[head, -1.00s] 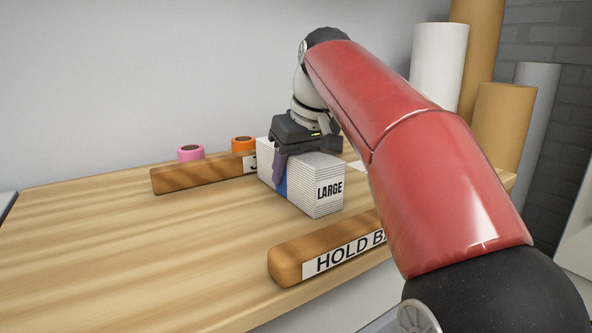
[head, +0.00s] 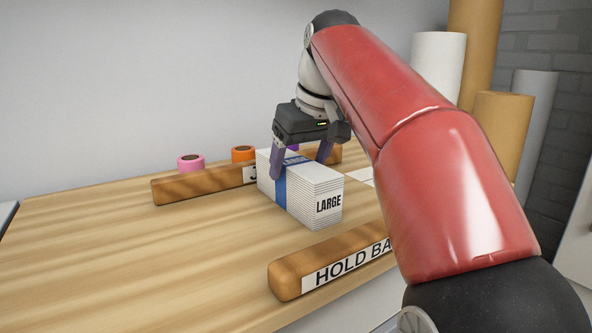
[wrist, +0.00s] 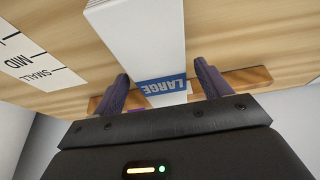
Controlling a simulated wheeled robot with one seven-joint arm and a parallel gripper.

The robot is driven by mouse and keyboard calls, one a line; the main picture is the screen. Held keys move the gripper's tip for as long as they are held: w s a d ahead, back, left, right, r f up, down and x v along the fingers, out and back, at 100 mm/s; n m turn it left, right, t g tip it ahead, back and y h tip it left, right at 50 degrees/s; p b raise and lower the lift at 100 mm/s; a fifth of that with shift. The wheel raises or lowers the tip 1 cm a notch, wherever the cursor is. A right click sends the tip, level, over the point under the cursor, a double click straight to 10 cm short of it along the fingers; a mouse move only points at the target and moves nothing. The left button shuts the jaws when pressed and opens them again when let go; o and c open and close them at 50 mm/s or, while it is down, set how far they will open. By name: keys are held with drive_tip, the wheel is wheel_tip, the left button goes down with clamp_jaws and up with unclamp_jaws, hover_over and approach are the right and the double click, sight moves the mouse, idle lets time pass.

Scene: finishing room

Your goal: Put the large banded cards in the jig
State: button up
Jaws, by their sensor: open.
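The large banded cards (head: 315,187) are a white stack with a blue band and the word LARGE on the near end. They lie on the wooden bench, and also show between the fingers in the wrist view (wrist: 140,40). A wooden rail (head: 195,182) behind them has a label starting with J, mostly hidden by the stack; I cannot tell whether the stack touches it. My gripper (head: 300,168) is open above the far part of the stack, its purple fingers apart on either side; it also shows in the wrist view (wrist: 161,75).
A front rail (head: 290,281) reads HOLD BA, the rest hidden by my arm. Pink tape (head: 190,163) and orange tape (head: 243,154) stand behind the back rail. A SMALL and MID label sheet (wrist: 35,62) lies beside the stack. The bench's left side is clear.

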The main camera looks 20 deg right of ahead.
drive_tip(key=p+v, duration=0.2)
drive_tip(key=v, duration=0.4)
drive_tip(key=shift+s+r, duration=0.1)
drive_tip(key=shift+r, duration=0.3)
drive_tip(key=shift+s+d+r, duration=0.1)
drive_tip(key=shift+s+r, duration=0.15)
drive_tip(key=shift+r, duration=0.15)
